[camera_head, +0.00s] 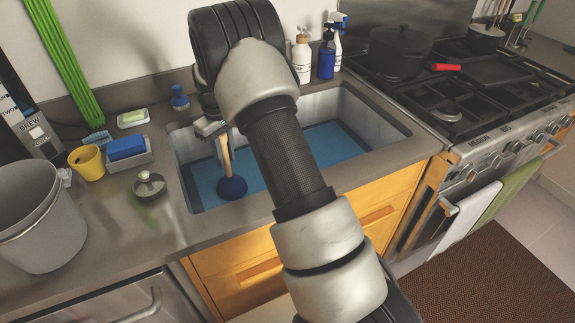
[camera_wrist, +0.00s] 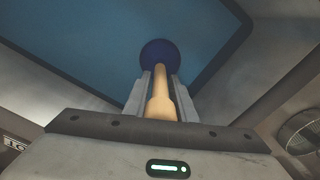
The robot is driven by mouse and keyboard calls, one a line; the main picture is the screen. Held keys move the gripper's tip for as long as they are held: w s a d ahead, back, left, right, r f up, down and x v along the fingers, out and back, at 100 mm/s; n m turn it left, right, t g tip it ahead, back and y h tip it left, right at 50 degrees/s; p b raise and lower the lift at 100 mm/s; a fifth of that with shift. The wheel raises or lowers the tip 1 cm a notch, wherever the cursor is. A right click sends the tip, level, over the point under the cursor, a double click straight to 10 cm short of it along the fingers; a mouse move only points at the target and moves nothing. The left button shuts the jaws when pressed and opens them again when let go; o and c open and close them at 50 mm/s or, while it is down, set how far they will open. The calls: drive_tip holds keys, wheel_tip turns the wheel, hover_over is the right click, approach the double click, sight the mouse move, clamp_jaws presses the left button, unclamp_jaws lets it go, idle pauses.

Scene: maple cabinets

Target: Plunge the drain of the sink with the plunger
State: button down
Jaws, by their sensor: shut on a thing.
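The plunger has a pale wooden handle and a dark blue cup (camera_head: 232,187). My gripper (camera_head: 213,127) is shut on the handle and holds the plunger upright, cup down, inside the sink (camera_head: 190,165). In the wrist view the handle (camera_wrist: 160,93) runs between the two fingers to the blue cup. The sink has grey walls and a blue floor. I cannot tell whether the cup touches the floor. No drain shows; my arm covers part of the sink.
A grey bucket (camera_head: 40,225), a yellow cup (camera_head: 87,163), a sponge holder (camera_head: 128,153) and a round lidded item (camera_head: 149,185) stand left of the sink. Bottles (camera_head: 302,58) stand behind it. A stove with a pot (camera_head: 399,52) is at right.

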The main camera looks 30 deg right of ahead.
drive_tip(key=shift+f+b, duration=0.4)
drive_tip(key=shift+f, duration=0.4)
idle(1.1)
drive_tip(key=shift+r, duration=0.15)
drive_tip(key=shift+r+p, duration=0.5)
drive_tip(key=shift+r, duration=0.25)
